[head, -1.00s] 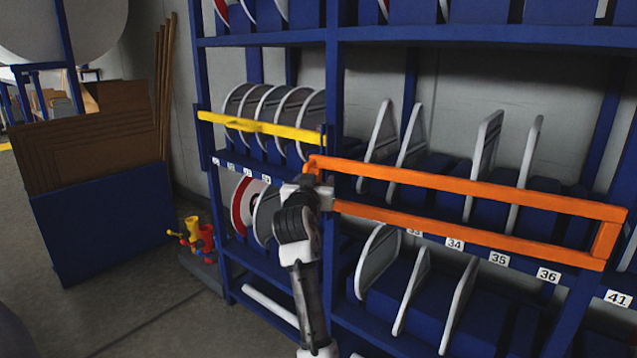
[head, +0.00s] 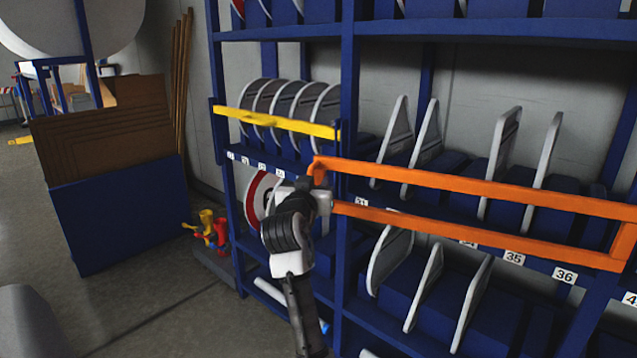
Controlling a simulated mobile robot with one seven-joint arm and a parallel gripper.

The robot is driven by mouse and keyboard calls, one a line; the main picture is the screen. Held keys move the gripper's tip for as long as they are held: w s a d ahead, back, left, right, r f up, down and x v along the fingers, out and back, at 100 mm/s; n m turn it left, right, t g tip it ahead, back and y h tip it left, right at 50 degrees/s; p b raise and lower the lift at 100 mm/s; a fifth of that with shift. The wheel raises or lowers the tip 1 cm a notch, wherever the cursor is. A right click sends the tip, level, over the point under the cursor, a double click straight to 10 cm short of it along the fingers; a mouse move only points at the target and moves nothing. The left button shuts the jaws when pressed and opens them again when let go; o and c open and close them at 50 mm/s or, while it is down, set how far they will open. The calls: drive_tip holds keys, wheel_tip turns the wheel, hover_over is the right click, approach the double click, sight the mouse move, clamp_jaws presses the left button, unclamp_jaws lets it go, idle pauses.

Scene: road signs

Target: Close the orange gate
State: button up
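The orange gate (head: 480,185) is a long rectangular frame across the front of the right shelf bay. Its right end (head: 622,246) is near the right edge of the head view. Its left end (head: 318,168) is at the blue upright between the bays, standing somewhat out from it. My gripper (head: 322,196) is at this left end, beside or against the frame's end bar. The wrist hides part of the lower left corner. The fingers are too small and covered to tell whether they are open or shut.
A yellow gate (head: 275,122) spans the left bay in front of round signs. Upright signs (head: 500,150) stand behind the orange gate. A blue bin with brown boards (head: 118,222) and small red and yellow items (head: 208,228) are at left. The floor (head: 165,305) in front is partly clear.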

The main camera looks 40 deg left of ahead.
drive_tip(key=s, duration=1)
drive_tip(key=shift+a, duration=0.35)
idle(0.6)
